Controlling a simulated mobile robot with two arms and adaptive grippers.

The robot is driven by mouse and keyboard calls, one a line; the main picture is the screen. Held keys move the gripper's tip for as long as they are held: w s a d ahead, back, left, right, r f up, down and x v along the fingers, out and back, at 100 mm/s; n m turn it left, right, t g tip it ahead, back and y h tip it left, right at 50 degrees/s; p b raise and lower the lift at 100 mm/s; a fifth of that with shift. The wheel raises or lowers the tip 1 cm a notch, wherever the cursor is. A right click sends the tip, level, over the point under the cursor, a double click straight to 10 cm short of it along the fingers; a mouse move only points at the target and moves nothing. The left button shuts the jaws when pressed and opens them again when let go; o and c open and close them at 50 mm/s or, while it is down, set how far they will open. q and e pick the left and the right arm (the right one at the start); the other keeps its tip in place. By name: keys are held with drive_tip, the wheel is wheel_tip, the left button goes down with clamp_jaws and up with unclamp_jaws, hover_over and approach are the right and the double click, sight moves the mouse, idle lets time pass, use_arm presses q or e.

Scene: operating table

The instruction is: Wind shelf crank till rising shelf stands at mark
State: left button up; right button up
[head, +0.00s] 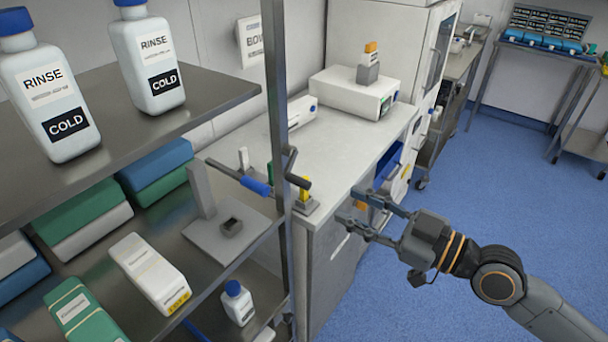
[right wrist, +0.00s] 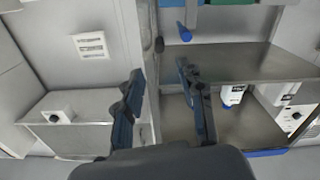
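A dark crank (head: 292,172) sits by the upright post of the metal shelf rack in the head view. A rod with a blue grip (head: 256,186) lies beside it; a blue grip (right wrist: 184,32) also shows in the right wrist view. The upper shelf (head: 215,95) carries white bottles; a lower shelf (head: 262,210) is beneath it. I cannot tell which is the rising shelf. A small yellow piece (head: 304,188) stands right of the post; I cannot tell whether it is the mark. My right gripper (head: 347,204) is open and empty, right of the crank and apart from it. My left gripper is out of view.
Two rinse bottles (head: 146,62) stand on the upper shelf. Boxes, folded packs and a grey bracket (head: 203,190) fill the lower one. A white counter (head: 340,145) with a white device (head: 352,92) stands behind. The blue floor (head: 500,180) at right is open.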

sight(309, 185)
drive_tip(key=p+x, duration=0.4)
drive_tip(key=x, duration=0.6)
drive_tip(key=shift+r, duration=0.1)
drive_tip(key=shift+w+a+p, duration=0.3)
drive_tip(key=shift+w+a, duration=0.05)
drive_tip(key=shift+a, duration=0.1)
clamp_jaws()
